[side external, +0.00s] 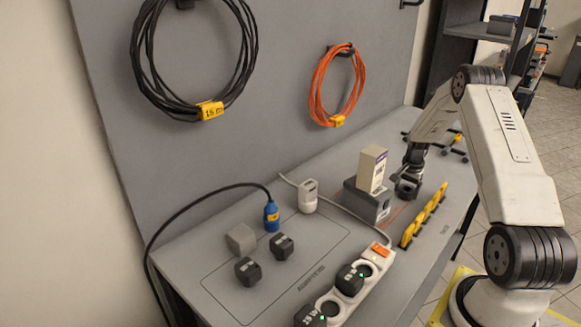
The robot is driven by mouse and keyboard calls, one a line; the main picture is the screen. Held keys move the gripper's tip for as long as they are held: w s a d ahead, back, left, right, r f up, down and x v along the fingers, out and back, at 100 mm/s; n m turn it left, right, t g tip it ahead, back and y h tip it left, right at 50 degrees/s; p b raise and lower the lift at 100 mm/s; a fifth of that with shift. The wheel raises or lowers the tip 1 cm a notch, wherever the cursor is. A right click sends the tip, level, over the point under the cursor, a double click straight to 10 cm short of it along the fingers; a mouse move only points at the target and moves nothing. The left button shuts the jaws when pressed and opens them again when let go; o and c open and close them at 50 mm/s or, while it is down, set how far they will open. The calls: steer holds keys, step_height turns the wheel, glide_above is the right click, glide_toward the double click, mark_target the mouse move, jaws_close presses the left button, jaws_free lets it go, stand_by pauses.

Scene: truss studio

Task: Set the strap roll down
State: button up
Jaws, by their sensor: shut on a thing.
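My gripper (409,180) is at the far right part of the bench, pointing down just right of the stacked boxes. It is shut on a small dark roundish thing (406,191), which looks like the strap roll. The fingers and the roll are both dark and small here, so their outlines blend. The roll is low over the bench top; I cannot tell if it touches the surface.
A cream box (372,169) on a grey box (367,202) stands close left of my gripper. A yellow-and-black rack (424,216) stands close in front. A white power strip (377,270), black adapters (282,247) and a blue plug (271,216) occupy the near bench.

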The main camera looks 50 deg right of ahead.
mark_target(407, 188)
steer(key=shift+f, duration=0.15)
steer(key=o, duration=1.1)
steer(key=shift+o, duration=0.2)
step_height(407, 188, up, 12)
steer(key=shift+r, duration=0.2)
